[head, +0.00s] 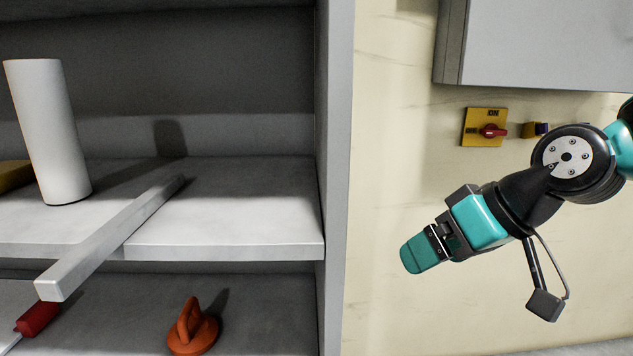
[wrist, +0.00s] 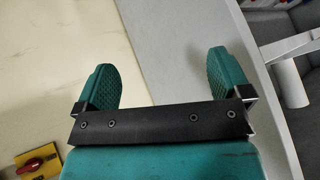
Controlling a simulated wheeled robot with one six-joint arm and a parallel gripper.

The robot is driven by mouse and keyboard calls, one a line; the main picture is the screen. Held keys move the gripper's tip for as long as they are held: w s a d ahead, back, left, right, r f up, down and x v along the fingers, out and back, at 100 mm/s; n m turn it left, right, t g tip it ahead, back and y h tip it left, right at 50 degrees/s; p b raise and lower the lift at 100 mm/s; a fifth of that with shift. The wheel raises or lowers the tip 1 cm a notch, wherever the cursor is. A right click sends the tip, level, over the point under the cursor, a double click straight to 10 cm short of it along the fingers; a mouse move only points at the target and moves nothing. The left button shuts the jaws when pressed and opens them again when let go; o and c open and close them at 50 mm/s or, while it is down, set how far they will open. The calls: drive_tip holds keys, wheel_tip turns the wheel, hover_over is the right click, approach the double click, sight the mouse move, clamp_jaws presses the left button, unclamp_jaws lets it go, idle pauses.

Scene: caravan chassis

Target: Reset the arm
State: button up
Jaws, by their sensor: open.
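My arm reaches in from the right in the head view, in front of the cream wall. My gripper (head: 415,258) points down and left, to the right of the shelf unit and apart from it. In the wrist view my gripper (wrist: 165,78) shows its two teal fingers spread wide with nothing between them. The wall and the shelf unit's side panel lie behind the gap.
The shelf unit (head: 336,180) holds a white cylinder (head: 48,130), a grey bar (head: 112,237) jutting over the shelf edge, an orange suction-cup handle (head: 193,328) and a red object (head: 38,318). A yellow switch panel (head: 484,127) and grey cabinet (head: 545,42) are on the wall.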

drive_tip(key=s+a+f+n+g+h, duration=0.1)
drive_tip(key=s+g, duration=0.2)
drive_tip(key=s, duration=0.5)
drive_tip(key=s+f+g+h, duration=0.1)
drive_tip(key=s+f+g, duration=0.1)
drive_tip(key=s, duration=0.6)
wheel_tip(320, 180, up, 30)
drive_tip(key=p, duration=3)
drive_tip(key=shift+w+r+p, duration=0.2)
drive_tip(key=shift+w+p, duration=0.1)
